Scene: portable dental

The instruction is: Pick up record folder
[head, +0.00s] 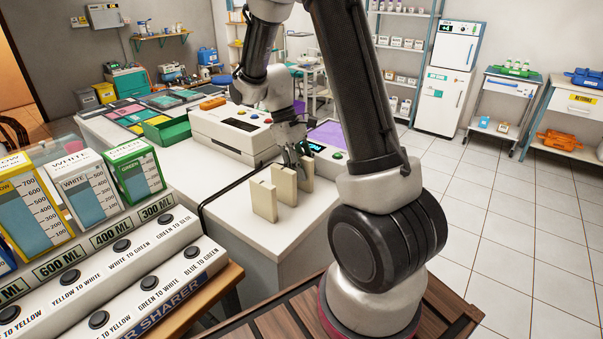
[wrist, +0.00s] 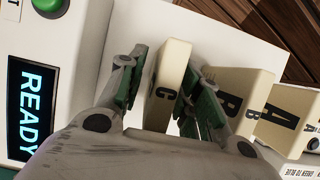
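Three cream upright slabs, the likeliest record folders, stand in a row on the white counter's near end. In the wrist view they carry the letters C (wrist: 167,85), B (wrist: 234,92) and A (wrist: 287,115). In the head view the nearest slab (head: 264,201) and the middle slab (head: 285,184) are clear, and the farthest (head: 305,168) is partly behind my gripper (head: 298,152). In the wrist view my gripper (wrist: 160,90) is open, with one green-padded finger on each side of slab C. A gap shows on the left; the right finger is very near the slab.
A device with a READY screen (wrist: 25,110) stands close beside the gripper; its purple top (head: 328,134) shows in the head view. A long white machine (head: 228,134) and a green tray (head: 167,131) lie beyond. Measuring containers (head: 84,190) stand at left. The floor at right is clear.

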